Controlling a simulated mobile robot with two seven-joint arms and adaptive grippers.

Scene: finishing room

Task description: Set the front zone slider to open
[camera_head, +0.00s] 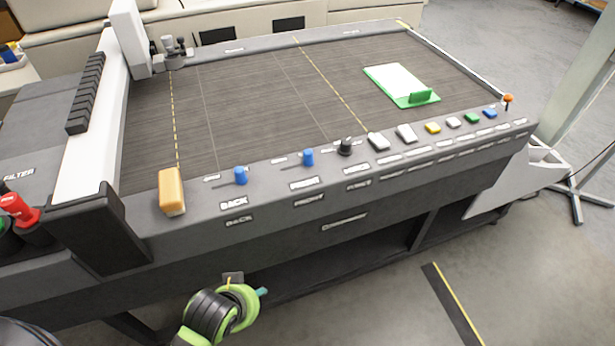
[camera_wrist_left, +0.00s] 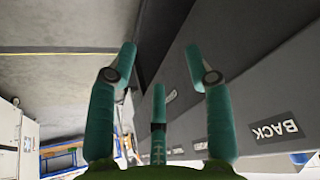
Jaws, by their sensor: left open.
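The front zone slider (camera_head: 308,157) is a blue knob on the sloping front panel of the cutting table, above a label that seems to read FRONT. A matching blue back slider (camera_head: 240,175) stands to its left above the BACK label. My left gripper (camera_head: 248,288) is below and in front of the panel, apart from both sliders. In the left wrist view its green fingers (camera_wrist_left: 165,75) are spread and empty, with the BACK label (camera_wrist_left: 275,130) to the right. The front slider cannot be made out there. My right gripper is not in view.
A black knob (camera_head: 345,147) and a row of coloured buttons (camera_head: 433,128) continue along the panel. A tan block (camera_head: 171,191) sits at its left, near the white gantry (camera_head: 88,140). Floor in front is open.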

